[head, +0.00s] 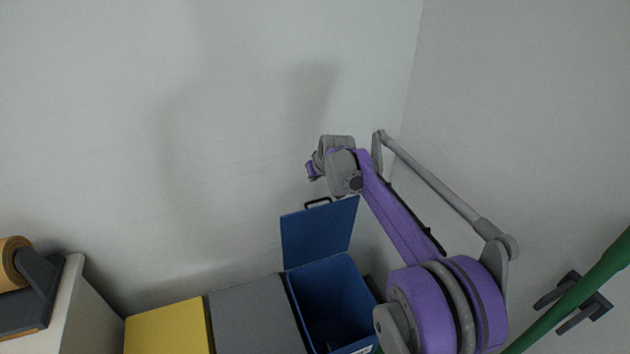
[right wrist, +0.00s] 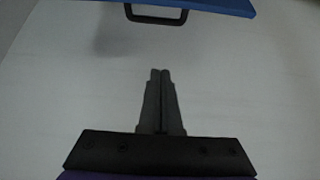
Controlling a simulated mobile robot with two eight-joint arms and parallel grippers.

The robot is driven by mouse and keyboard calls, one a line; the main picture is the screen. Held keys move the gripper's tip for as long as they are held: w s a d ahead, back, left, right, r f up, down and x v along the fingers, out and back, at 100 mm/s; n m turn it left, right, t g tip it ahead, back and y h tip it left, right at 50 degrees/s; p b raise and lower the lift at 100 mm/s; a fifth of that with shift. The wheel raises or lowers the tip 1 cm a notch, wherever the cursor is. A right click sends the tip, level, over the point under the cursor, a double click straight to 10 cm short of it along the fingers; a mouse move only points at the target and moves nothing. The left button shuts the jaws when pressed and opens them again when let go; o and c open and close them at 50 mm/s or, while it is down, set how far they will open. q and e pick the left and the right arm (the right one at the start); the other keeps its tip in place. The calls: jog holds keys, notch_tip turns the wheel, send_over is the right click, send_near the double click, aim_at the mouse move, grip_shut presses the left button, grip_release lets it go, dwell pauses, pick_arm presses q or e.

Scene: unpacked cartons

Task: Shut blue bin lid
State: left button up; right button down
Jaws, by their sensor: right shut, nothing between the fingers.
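The blue bin (head: 330,300) stands at the bottom centre of the head view with its opening showing. Its blue lid (head: 318,235) is raised, standing up at the back of the bin. A black handle (head: 318,202) sits on the lid's top edge. In the right wrist view, the lid's edge (right wrist: 215,4) and the handle (right wrist: 156,17) show at the top. My right gripper (right wrist: 160,72) is shut and empty, apart from the handle, with pale wall behind its fingers. In the head view, my right wrist is above the lid and its fingertips are hard to make out. My left gripper is out of view.
A grey-lidded bin (head: 255,318) and a yellow-lidded bin (head: 168,328) stand left of the blue bin, both shut. A white counter (head: 75,310) with a tape roll is at far left. Walls close in behind and right. A green pole (head: 575,300) is at right.

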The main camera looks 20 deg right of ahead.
jog(key=shift+w+f, duration=0.2)
jog(key=shift+f, duration=1.15)
jog(key=shift+w+f, duration=0.25)
jog(key=shift+f, duration=1.1)
jog(key=shift+w+f, duration=0.2)
jog(key=shift+f, duration=1.15)
jog(key=shift+s, duration=0.1)
